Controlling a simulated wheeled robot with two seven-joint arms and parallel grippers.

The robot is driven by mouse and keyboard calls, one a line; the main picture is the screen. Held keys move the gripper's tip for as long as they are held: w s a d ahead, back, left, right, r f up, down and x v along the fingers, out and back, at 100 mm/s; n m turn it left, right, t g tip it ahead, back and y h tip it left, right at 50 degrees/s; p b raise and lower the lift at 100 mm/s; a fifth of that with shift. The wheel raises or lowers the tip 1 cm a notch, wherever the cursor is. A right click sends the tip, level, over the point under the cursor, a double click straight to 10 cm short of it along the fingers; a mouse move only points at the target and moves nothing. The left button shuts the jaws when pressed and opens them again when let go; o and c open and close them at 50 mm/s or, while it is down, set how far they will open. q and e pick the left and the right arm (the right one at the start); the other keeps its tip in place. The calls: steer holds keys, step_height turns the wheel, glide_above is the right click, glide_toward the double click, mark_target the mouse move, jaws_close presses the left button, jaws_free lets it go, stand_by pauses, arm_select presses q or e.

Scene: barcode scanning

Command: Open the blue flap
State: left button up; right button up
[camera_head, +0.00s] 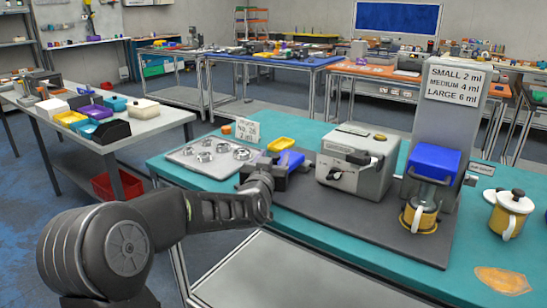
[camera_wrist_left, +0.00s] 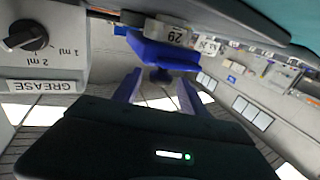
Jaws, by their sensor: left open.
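A blue flap-like piece (camera_head: 291,160) sits on a small dark device on the teal table, left of the grey grease machine (camera_head: 350,172). My left gripper (camera_head: 262,172) is beside this device, and its fingertips are hard to make out in the head view. In the left wrist view, a blue piece (camera_wrist_left: 165,55) lies ahead, between and beyond the two open blue-tinted fingers (camera_wrist_left: 158,95). I cannot tell whether they touch it. A larger blue cover (camera_head: 434,160) is on the tall grey stand at the right. My right gripper is out of view.
A metal plate with several rings (camera_head: 212,155) and a yellow tray (camera_head: 281,144) lie behind my gripper. A labelled sign (camera_head: 246,130) stands there. The grease panel with its knob (camera_wrist_left: 28,37) is close in the wrist view. A lidded mug (camera_head: 510,212) stands far right.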

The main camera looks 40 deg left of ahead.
arm_select(q)
jaws_close()
stand_by(0.6)
stand_by(0.9)
